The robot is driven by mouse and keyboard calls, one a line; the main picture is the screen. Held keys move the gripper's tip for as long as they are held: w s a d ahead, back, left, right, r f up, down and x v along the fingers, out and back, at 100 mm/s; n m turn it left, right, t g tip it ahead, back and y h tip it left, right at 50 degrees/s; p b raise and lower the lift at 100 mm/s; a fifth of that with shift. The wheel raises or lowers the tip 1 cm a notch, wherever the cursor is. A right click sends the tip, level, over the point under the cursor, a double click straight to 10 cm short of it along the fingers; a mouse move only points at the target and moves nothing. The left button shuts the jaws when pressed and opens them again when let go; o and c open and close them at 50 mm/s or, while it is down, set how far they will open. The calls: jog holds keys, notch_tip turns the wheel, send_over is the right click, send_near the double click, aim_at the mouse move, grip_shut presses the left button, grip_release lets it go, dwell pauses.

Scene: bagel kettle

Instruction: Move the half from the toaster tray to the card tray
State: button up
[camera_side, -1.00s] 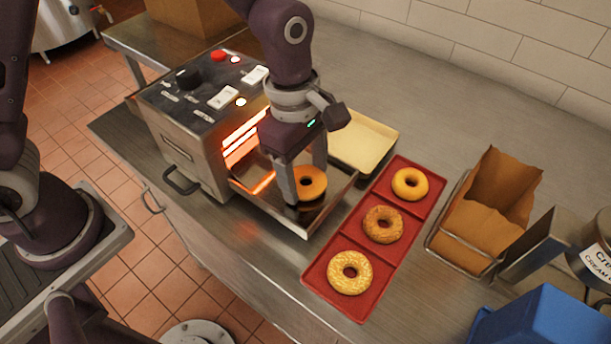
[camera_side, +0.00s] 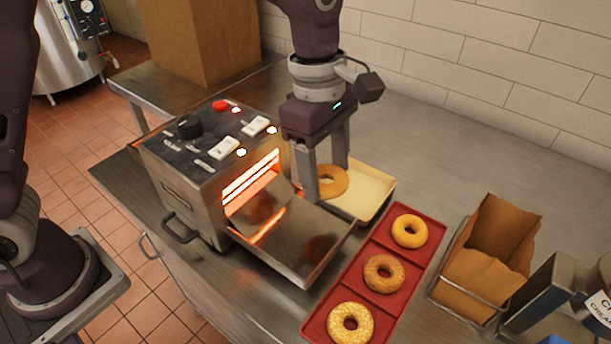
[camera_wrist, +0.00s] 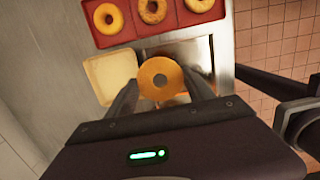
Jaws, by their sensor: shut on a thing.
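My gripper (camera_side: 327,175) is shut on a golden bagel half (camera_side: 333,180), which also shows between the fingers in the wrist view (camera_wrist: 160,66). The half is held up, in front of the cream card tray (camera_side: 367,192) in the side view, and hides part of it. In the wrist view the card tray (camera_wrist: 105,80) lies just left of the half and looks empty. The toaster tray (camera_side: 295,245) is the bare metal chute at the toaster's glowing mouth, left of and nearer than the gripper in the side view. Nothing lies on it.
A red tray (camera_side: 370,300) holds three bagels in its compartments, right of the toaster tray. The toaster (camera_side: 205,165) stands at left. A wire basket with brown paper (camera_side: 485,250) is at right. Bare steel counter (camera_side: 420,150) lies behind the card tray.

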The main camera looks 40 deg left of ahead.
send_over(354, 194)
jog(key=f, duration=0.7)
jog(key=shift+a+f, duration=0.25)
jog(key=shift+f, duration=2.7)
jog(key=o, duration=1.7)
jog(key=shift+r, duration=3.55)
